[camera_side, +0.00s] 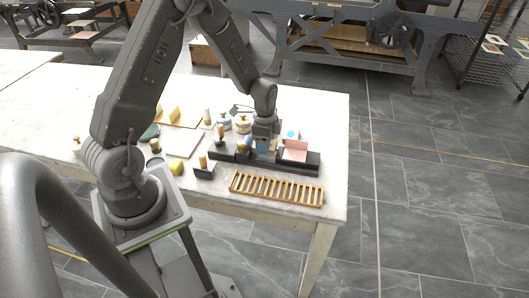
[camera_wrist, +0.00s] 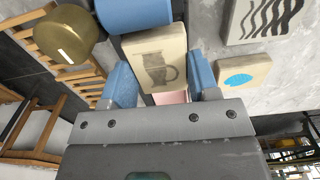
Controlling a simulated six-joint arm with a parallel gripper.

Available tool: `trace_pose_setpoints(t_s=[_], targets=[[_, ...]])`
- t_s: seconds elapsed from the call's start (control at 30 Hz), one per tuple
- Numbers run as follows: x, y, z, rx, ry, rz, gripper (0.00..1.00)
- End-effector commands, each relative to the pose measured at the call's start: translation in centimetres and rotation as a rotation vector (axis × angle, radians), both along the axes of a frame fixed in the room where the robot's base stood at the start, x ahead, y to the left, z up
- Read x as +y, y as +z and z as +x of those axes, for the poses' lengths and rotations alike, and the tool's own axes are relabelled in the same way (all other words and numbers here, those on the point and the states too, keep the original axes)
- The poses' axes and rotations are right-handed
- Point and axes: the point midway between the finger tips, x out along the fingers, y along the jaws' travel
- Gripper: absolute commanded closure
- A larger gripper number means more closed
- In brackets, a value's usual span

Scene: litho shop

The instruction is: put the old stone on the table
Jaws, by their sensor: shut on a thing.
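My gripper (camera_wrist: 161,76) has two blue fingers and is shut on a cream stone (camera_wrist: 160,50) with a dark jug drawing. The stone sits between the fingers, its drawn face toward the wrist camera. In the side view my gripper (camera_side: 265,141) is low over the dark bed (camera_side: 312,168) on the table (camera_side: 334,112). There the held stone is mostly hidden, and I cannot tell whether it touches the bed. A pink piece (camera_side: 294,150) is just right of the gripper and shows partly behind the stone in the wrist view.
A wooden slatted rack (camera_side: 276,190) lies at the table's near edge. A stone with a blue oval (camera_wrist: 242,75) and one with black wavy lines (camera_wrist: 262,18) lie nearby. A blue roller (camera_wrist: 135,14) and a brass knob (camera_wrist: 66,34) are close. The table's right end is clear.

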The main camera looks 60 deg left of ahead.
Motion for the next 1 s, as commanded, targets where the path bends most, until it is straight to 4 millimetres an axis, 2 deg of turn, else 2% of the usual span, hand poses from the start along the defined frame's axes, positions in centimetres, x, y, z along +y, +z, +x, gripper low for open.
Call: trace_pose_setpoints(t_s=[0.4, 0.87, 1.0], targets=[[0.0, 2.3, 0.0, -0.002, 0.0, 0.001, 0.66], [0.0, 2.8, 0.0, -0.002, 0.0, 0.001, 0.66], [0.0, 4.2, 0.1, -0.005, 0.0, 0.002, 0.66]])
